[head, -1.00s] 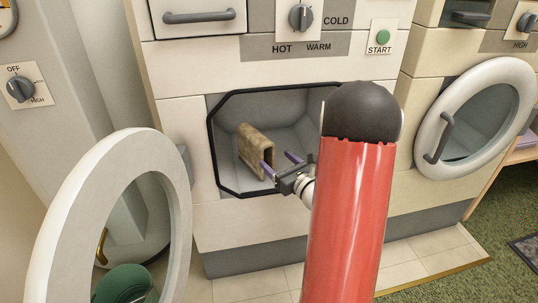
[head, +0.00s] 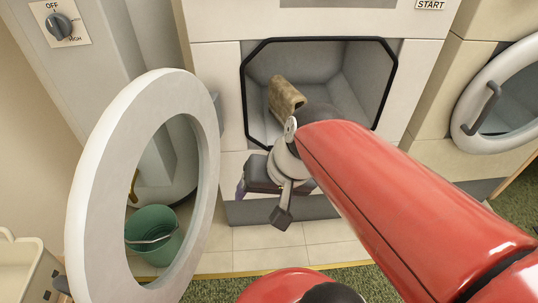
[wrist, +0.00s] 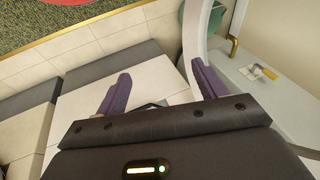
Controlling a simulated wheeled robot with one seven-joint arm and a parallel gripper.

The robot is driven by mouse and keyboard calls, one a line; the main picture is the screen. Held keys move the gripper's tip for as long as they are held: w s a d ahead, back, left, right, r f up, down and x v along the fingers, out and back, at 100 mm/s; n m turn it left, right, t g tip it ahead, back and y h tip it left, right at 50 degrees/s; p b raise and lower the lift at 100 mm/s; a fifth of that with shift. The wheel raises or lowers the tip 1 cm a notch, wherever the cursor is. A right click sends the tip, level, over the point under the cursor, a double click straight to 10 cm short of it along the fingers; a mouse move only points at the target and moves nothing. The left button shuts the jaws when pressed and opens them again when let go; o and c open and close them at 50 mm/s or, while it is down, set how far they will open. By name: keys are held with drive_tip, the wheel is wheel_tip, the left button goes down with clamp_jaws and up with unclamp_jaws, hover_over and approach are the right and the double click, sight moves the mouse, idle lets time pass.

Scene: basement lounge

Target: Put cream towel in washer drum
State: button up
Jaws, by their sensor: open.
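The cream towel (head: 284,97), a folded tan-cream cloth, rests inside the washer drum (head: 352,97), the grey box-like opening with a black rim. It stands toward the left of the opening, apart from my gripper. My gripper (head: 240,186) is outside, below and left of the opening, in front of the washer's lower panel. Its fingertips are mostly hidden in the head view. In the wrist view its two purple fingers (wrist: 160,88) are spread wide with nothing between them. The towel does not show in the wrist view.
The washer's round white door (head: 90,185) stands open at the left, close to my gripper. A green bucket (head: 152,236) shows through its ring. A cream basket (head: 25,268) is at the lower left. Another washer's round door (head: 466,112) is at the right. Tiled floor lies in front.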

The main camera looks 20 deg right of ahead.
drive_tip(key=d+r+n+t+h, duration=0.1)
drive_tip(key=s+d+r+n+t+h, duration=0.1)
drive_tip(key=d+n, duration=0.1)
drive_tip(key=shift+r+h, duration=0.35)
drive_tip(key=shift+h, duration=0.05)
